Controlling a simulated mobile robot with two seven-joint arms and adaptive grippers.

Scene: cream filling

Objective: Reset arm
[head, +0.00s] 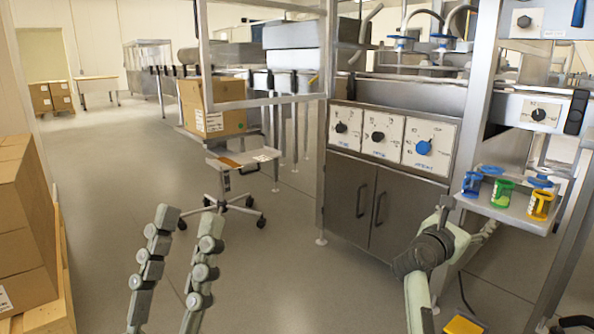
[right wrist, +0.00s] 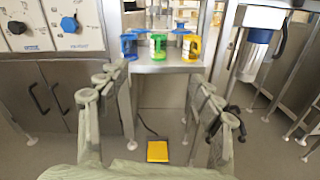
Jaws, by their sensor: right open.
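My left gripper (head: 189,222) is at the lower left of the head view, its two fingers pointing up and spread apart, with nothing between them but floor. My right arm comes in at the lower right of the head view, and its gripper is hard to make out there. In the right wrist view my right gripper (right wrist: 147,92) is open, with one finger on each side and no object held. Beyond it are a steel shelf and a yellow pedal on the floor.
A small shelf (head: 515,211) holds blue, green (head: 502,193) and yellow (head: 541,204) cups. The yellow pedal (right wrist: 157,151) lies on the floor. A steel cabinet (head: 372,205) with dials stands at centre. Open floor lies between.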

